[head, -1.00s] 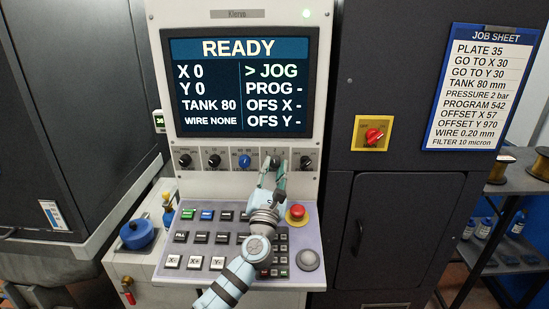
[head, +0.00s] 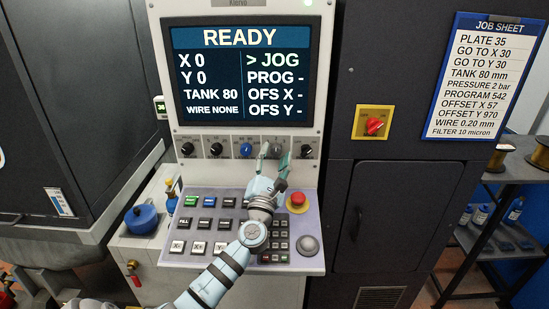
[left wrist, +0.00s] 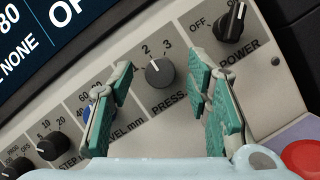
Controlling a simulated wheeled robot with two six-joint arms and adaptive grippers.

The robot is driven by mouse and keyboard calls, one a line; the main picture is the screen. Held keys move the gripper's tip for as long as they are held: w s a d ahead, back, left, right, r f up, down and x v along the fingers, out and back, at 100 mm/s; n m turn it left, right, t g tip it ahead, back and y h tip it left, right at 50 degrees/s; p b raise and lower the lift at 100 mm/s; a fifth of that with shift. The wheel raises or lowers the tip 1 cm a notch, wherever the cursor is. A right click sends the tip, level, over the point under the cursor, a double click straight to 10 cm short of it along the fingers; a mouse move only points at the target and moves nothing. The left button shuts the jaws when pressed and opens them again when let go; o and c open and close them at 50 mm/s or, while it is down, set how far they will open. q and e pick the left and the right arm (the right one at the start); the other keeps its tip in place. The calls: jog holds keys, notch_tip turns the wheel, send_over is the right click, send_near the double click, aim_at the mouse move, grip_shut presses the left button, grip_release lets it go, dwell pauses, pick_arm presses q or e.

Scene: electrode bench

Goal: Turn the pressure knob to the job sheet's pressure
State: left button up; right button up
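The pressure knob (left wrist: 160,72) is a round black knob on the light panel, labelled PRESS, with 2 and 3 visible above it. In the head view my left gripper (head: 274,163) stands in front of the knob row and largely covers this knob. The job sheet (head: 483,80) reads PRESSURE 2 bar. My right gripper is not in view.
The power knob (left wrist: 230,22) is close to the right finger, and a blue knob (head: 246,150) is to the left. Below are the keypad (head: 200,270) and a red emergency button (head: 298,201). The screen (head: 245,75) above reads READY.

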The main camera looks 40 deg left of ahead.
pick_arm(q)
jog(key=v, duration=1.2)
